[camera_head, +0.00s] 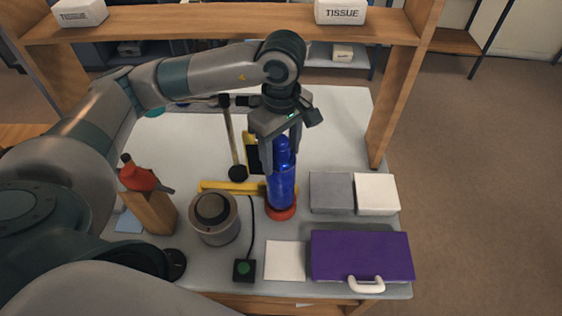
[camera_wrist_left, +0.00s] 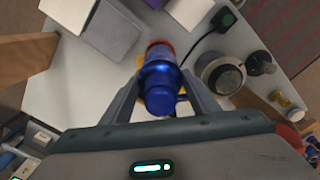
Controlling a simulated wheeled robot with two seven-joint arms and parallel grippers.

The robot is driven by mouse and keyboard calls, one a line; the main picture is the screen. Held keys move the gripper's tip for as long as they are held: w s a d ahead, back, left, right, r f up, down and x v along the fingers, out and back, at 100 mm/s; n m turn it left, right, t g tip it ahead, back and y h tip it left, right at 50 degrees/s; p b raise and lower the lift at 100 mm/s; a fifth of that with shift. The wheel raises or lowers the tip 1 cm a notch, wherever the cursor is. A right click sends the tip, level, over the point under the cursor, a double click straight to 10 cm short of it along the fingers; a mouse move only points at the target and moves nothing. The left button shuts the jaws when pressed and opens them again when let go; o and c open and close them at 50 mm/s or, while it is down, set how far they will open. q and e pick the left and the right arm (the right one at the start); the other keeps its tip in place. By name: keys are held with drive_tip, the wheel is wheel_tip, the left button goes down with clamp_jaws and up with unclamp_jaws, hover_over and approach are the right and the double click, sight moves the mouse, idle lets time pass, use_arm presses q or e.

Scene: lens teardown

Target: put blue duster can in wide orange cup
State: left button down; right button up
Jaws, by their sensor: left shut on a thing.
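The blue duster can (camera_head: 282,184) stands upright over the wide orange cup (camera_head: 281,212) in the head view. Its bottom end is at the cup, and only the cup's low orange rim shows around it. My left gripper (camera_head: 282,140) points down from above and is shut on the can's upper part. In the left wrist view the blue can (camera_wrist_left: 158,88) sits between the two fingers, with a bit of the orange cup (camera_wrist_left: 160,45) showing beyond it. Whether the can rests on the cup's floor is hidden. My right gripper is not in view.
A purple case (camera_head: 360,256) lies front right, with grey (camera_head: 331,192) and white (camera_head: 377,194) boxes behind it. A round grey device (camera_head: 214,218) and a green-button box (camera_head: 244,269) stand left of the cup. A wooden shelf with tissue boxes (camera_head: 340,12) spans the back.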

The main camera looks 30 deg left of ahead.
use_arm(q)
drive_tip(key=shift+f+p, duration=0.3)
wheel_tip(320, 180, down, 3)
drive_tip(key=shift+r+p, duration=0.15)
drive_tip(key=shift+p, duration=0.55)
drive_tip(key=shift+f, duration=0.25)
drive_tip(key=shift+f+b, duration=0.2)
drive_tip(key=shift+b, duration=0.1)
drive_tip(key=c, duration=0.7)
unclamp_jaws()
drive_tip(key=shift+r, duration=0.1)
